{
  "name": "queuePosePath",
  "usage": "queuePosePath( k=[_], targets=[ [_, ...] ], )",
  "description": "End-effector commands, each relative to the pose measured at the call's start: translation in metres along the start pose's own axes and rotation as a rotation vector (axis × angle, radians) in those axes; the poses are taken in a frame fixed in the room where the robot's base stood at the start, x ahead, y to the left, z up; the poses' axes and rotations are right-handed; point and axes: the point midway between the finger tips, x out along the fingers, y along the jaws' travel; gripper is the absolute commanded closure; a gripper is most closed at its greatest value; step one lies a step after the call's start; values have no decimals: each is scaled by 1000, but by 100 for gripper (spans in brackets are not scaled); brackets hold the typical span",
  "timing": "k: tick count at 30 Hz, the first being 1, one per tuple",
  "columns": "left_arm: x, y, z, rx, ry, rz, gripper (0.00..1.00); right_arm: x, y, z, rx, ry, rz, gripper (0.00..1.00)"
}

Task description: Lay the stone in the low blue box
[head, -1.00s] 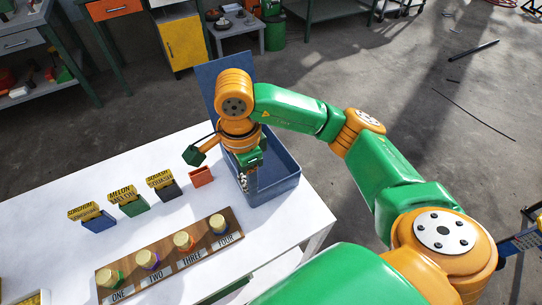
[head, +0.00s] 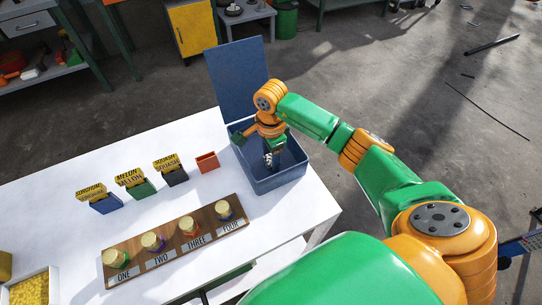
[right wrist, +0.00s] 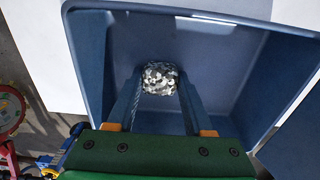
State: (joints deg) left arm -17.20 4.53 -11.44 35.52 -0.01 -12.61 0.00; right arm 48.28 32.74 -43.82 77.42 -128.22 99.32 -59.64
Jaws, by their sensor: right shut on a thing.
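The speckled black-and-white stone (right wrist: 160,78) is held between the fingertips of my right gripper (right wrist: 158,88) in the right wrist view. In the head view the stone (head: 268,160) shows small below my right gripper (head: 271,153). The low blue box (head: 289,176) stands at the right end of the table with its lid raised at the back. The stone is over the box's inside, within its walls as seen from both views. I cannot tell whether it touches the floor of the box. My left gripper is not in view.
A small orange-red box (head: 207,162) stands just left of the blue box. Seed packets stand in coloured holders, such as the green one (head: 143,188). A wooden rack (head: 243,226) with several lidded jars lies in front. A tray of yellow bits (head: 33,289) is at front left.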

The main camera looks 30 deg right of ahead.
Motion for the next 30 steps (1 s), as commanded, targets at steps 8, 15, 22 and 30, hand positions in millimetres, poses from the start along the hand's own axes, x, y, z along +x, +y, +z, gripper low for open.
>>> queuePosePath(
  k=[8,15,22,30],
  targets=[
    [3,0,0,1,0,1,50,2,0,0,0,0,-1,18],
    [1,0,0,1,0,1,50,1,0,0,0,0,0,18],
    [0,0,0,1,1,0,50,-34,-2,0,0,0,-7,18],
    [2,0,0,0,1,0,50,-99,-1,0,0,-1,-6,18]
  ],
)
